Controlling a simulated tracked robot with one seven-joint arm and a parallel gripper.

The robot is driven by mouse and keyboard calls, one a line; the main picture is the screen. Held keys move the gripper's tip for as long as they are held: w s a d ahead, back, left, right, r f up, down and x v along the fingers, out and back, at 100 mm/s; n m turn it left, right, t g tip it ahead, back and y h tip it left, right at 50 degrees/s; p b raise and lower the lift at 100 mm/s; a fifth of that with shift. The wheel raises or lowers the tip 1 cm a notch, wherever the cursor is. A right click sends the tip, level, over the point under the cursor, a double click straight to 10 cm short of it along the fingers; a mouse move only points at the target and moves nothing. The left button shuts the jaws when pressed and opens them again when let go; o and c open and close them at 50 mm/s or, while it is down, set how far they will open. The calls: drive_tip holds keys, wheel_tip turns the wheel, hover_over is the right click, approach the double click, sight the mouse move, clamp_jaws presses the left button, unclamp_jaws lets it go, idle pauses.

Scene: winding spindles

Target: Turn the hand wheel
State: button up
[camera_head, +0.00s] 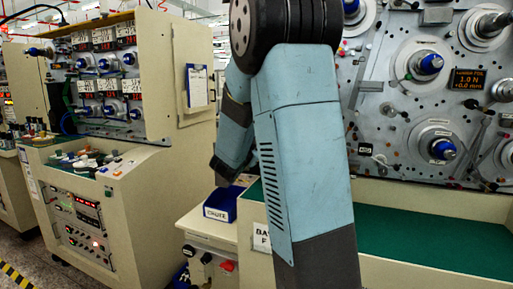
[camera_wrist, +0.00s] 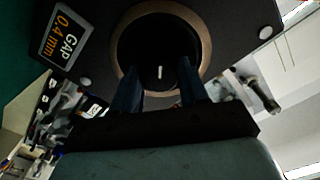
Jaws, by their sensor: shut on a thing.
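The hand wheel (camera_wrist: 160,45) is a black round knob with a short white mark and a bronze ring around it, set on a dark plate in the wrist view. My gripper (camera_wrist: 160,88) has its two dark fingers on either side of the knob's lower part and is shut on it. The exact finger contact is dark and hard to see. A display (camera_wrist: 63,38) beside the wheel reads GAP 0.4 mm. In the head view my arm covers the middle, and I cannot make out the wheel or the fingertips there.
A blue bin (camera_head: 222,206) stands on a low cream cabinet behind my arm. A green-topped bench (camera_head: 430,240) lies at right below a panel of spindles (camera_head: 428,64). A control cabinet (camera_head: 85,215) stands at left. Pale bolts (camera_wrist: 85,82) sit on the wheel's plate.

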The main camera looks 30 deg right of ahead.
drive_tip(key=shift+n, duration=0.9)
drive_tip(key=o, duration=1.1)
drive_tip(key=shift+c, duration=0.2)
drive_tip(key=shift+a, duration=0.1)
drive_tip(key=v, duration=1.3)
drive_tip(key=shift+s+a, duration=0.2)
